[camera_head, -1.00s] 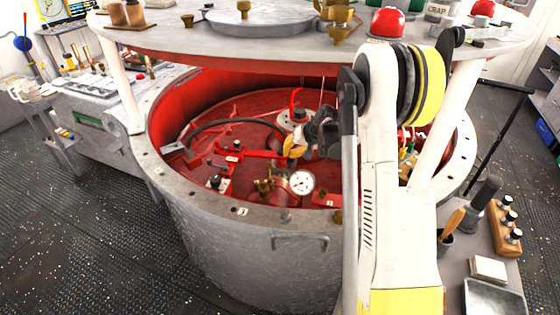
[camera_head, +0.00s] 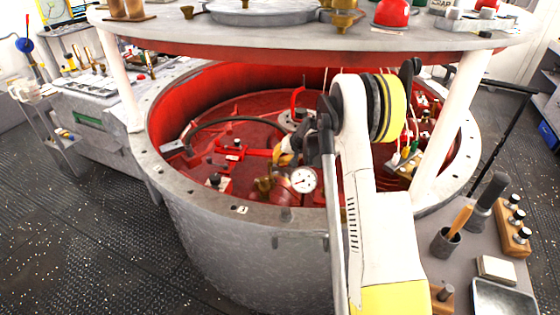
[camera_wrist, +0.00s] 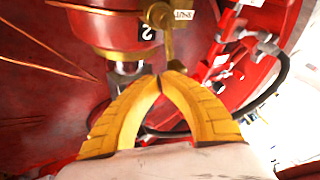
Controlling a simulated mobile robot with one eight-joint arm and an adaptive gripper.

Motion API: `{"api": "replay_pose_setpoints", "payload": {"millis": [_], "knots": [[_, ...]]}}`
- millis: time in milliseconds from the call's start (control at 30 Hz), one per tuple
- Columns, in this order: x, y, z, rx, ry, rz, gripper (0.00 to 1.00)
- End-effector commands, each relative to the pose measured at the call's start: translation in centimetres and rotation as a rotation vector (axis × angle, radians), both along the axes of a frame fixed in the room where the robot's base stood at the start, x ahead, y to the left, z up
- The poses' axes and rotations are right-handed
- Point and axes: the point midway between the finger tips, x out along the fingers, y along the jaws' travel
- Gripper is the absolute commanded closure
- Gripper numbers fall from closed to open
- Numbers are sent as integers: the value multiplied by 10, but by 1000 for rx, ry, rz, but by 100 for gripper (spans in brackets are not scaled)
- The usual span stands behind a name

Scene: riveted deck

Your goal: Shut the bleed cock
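In the wrist view a brass cock (camera_wrist: 161,20) sits at a red cylindrical body with a black tag marked 2. I take it for the bleed cock. Its narrow brass lever hangs down towards my fingertips, beside a small white plate with lettering that looks like SHUT. My gripper (camera_wrist: 161,74) has its yellow fingers together at the tips, just by the lever's lower end. Nothing shows held between them; whether they touch the lever is unclear. In the head view my gripper (camera_head: 279,158) is inside the red-lined vessel, and my arm's wrist partly hides the cock.
A white pressure gauge (camera_head: 303,180) and a brass valve (camera_head: 265,185) stand close in front of the gripper. The vessel's grey rim (camera_head: 185,198) surrounds the space. A round grey top (camera_head: 260,35) on white posts overhangs it. A black hose (camera_head: 215,122) curves behind.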

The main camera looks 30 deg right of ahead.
Motion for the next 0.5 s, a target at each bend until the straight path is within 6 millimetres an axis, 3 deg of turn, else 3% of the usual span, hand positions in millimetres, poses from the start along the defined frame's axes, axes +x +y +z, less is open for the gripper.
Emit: {"api": "replay_pose_setpoints", "payload": {"millis": [500], "knots": [[4, 2, 0, 0, 0, 65, 100]]}}
